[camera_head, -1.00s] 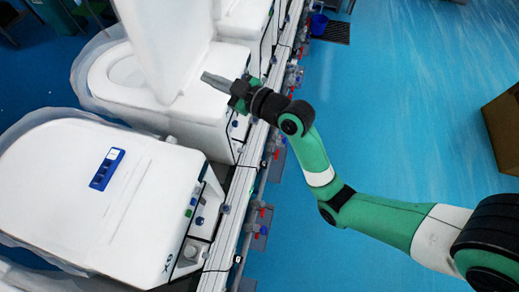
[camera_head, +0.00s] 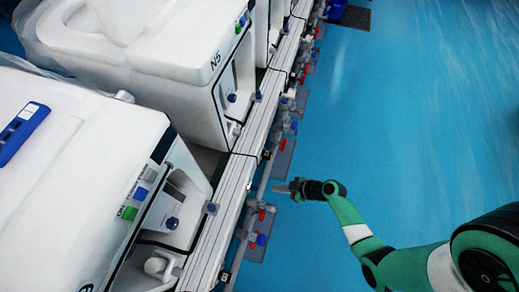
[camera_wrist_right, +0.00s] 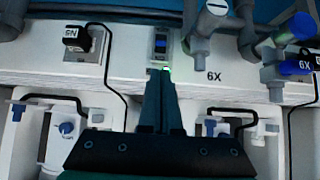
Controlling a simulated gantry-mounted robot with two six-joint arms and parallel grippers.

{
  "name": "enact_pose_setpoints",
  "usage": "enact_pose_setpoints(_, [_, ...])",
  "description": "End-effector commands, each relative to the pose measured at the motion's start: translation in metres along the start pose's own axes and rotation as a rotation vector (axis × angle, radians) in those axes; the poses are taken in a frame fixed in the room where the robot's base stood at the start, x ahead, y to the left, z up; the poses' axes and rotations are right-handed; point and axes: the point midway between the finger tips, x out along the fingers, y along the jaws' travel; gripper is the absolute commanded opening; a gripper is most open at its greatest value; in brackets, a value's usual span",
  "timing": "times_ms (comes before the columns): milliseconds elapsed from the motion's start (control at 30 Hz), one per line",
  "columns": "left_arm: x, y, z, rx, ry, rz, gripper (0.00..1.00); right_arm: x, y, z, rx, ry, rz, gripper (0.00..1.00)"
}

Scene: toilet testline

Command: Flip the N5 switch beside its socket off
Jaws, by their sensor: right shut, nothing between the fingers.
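In the right wrist view, a small switch (camera_wrist_right: 160,43) with a blue rocker sits in the white rail. To its left is a socket with a black plug (camera_wrist_right: 75,38) marked N5, upside down in this view. My right gripper (camera_wrist_right: 161,82) is shut and empty, its fingertips just short of the switch; contact cannot be told. A small red-green spot shows at the tips. In the head view my right gripper (camera_head: 282,188) is beside the rail, below and right of the toilet labelled N5 (camera_head: 190,70). The switch is too small to tell there. My left gripper is not in view.
The white rail (camera_head: 238,175) runs diagonally past a row of toilets. Pipes with red (camera_head: 283,144) and blue valve handles line its right side. In the wrist view a grey pipe fitting (camera_wrist_right: 208,30) and a blue-capped valve (camera_wrist_right: 297,65) stand right of the switch.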

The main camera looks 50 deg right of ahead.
Motion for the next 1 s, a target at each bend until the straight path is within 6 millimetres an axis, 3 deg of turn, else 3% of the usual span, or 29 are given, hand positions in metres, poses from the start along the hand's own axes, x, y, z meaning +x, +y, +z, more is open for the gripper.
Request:
enact_pose_setpoints(367, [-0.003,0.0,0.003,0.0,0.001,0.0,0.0,0.004,0.0,0.001,-0.003,0.0,-0.001,0.0])
enact_pose_setpoints(567, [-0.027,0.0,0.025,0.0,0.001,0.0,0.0,0.031,0.0,0.005,-0.007,0.001,-0.002,0.0])
enact_pose_setpoints(800, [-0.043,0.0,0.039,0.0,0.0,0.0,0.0,0.076,0.0,0.002,-0.005,0.0,-0.003,0.0])
enact_pose_setpoints(1000, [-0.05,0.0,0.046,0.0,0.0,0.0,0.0,0.097,0.0,0.0,-0.002,0.001,-0.001,0.0])
